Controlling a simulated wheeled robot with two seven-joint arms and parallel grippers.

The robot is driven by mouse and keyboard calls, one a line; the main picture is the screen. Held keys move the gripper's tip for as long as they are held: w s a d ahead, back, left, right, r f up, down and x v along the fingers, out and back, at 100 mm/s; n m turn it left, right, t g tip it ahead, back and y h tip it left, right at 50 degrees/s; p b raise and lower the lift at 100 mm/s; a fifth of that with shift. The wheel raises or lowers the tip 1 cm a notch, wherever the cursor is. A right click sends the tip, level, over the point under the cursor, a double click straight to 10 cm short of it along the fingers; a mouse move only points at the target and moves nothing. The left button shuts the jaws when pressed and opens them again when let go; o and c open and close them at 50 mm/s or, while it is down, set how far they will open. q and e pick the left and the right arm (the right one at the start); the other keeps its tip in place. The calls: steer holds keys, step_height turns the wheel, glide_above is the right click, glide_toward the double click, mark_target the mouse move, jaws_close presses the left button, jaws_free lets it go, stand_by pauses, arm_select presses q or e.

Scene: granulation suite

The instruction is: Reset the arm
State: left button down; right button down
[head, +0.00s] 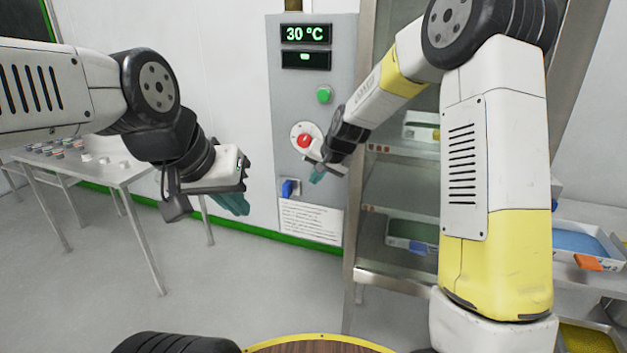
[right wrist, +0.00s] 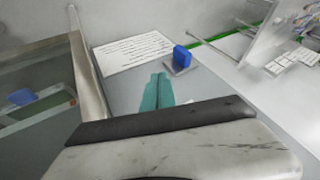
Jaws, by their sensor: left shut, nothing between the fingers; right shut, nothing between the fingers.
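My left gripper (head: 233,203) has teal fingers that are shut and empty. It hangs in the air left of the grey control panel (head: 340,70). My right gripper (head: 317,175) is shut and empty in front of the panel, just below the red knob (head: 304,140) and right of the blue switch (head: 290,187). In the right wrist view its teal fingers (right wrist: 157,91) lie side by side, pointing at the panel near the blue switch (right wrist: 182,56). I cannot tell whether they touch it. My right arm is raised and bent in front of the rack.
The panel has a 30 °C display (head: 305,34), a green button (head: 323,95) and a printed label (head: 311,221). A metal rack (head: 400,283) with trays stands to the right. A table (head: 110,174) with small items is at the left. The floor between is clear.

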steer(key=shift+s+d+r, duration=0.15)
steer(key=shift+r, duration=0.1)
steer(key=s+d+r+n, duration=0.2)
steer(key=s+d+r, duration=0.7)
steer(key=s+r, duration=0.3)
steer(key=s+d+h, duration=0.1)
steer(key=s+d, duration=0.2)
steer(key=s, duration=0.8)
steer(key=s+d+n, duration=0.1)
steer(key=s+d, duration=0.3)
steer(key=s, duration=0.7)
steer(key=shift+d+r+h, duration=0.25)
steer(key=shift+r+h, duration=0.05)
steer(key=shift+h, duration=0.1)
steer(key=c, duration=2.2)
jaws_free()
